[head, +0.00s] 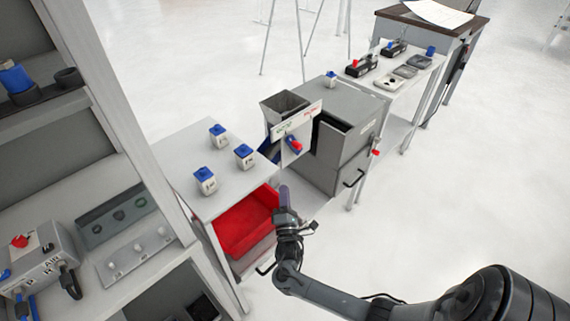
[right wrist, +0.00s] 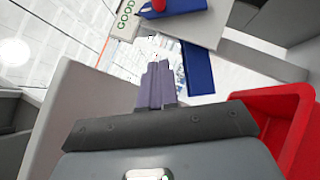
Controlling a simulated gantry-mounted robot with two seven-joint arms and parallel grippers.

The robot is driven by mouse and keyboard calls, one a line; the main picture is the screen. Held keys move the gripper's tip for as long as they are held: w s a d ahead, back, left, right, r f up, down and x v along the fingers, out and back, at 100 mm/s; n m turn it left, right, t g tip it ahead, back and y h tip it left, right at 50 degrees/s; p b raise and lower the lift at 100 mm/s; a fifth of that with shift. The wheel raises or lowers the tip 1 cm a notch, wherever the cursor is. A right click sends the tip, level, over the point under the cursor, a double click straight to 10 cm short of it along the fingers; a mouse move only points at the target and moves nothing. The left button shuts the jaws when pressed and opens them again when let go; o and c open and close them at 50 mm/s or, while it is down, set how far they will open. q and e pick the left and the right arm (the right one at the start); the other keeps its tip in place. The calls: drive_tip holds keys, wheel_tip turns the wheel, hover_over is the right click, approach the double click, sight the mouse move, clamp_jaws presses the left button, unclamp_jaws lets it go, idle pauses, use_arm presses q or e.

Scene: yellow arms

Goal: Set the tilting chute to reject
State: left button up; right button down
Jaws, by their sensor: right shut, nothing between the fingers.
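The chute unit has a grey hopper (head: 285,105) and a white front plate (head: 296,120) with green lettering at left and red lettering at right. A blue lever with a red knob (head: 296,145) sits below the plate; its exact setting is hard to tell. The blue chute (head: 268,148) is partly hidden behind it. My right gripper (head: 284,194) is shut and empty, below the lever and apart from it, over the red bin's right edge. In the right wrist view, the fingers (right wrist: 157,84) are together, with the red knob (right wrist: 160,3) and "GOOD" label (right wrist: 126,18) at the top.
A red bin (head: 246,226) sits under the bench at left. Several blue-topped blocks (head: 205,180) stand on the bench top. A grey cabinet (head: 345,140) stands right of the chute. A shelf unit (head: 125,120) rises at left. The floor at right is clear.

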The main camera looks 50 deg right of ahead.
use_arm(q)
drive_tip(key=b+x, duration=0.3)
drive_tip(key=shift+w+d+f, duration=0.1)
drive_tip(key=shift+f, duration=0.1)
use_arm(e)
drive_tip(key=s+d+r+x, duration=0.1)
drive_tip(key=x, duration=1.3)
drive_tip(key=shift+s, duration=0.25)
use_arm(q)
drive_tip(key=shift+d, duration=0.1)
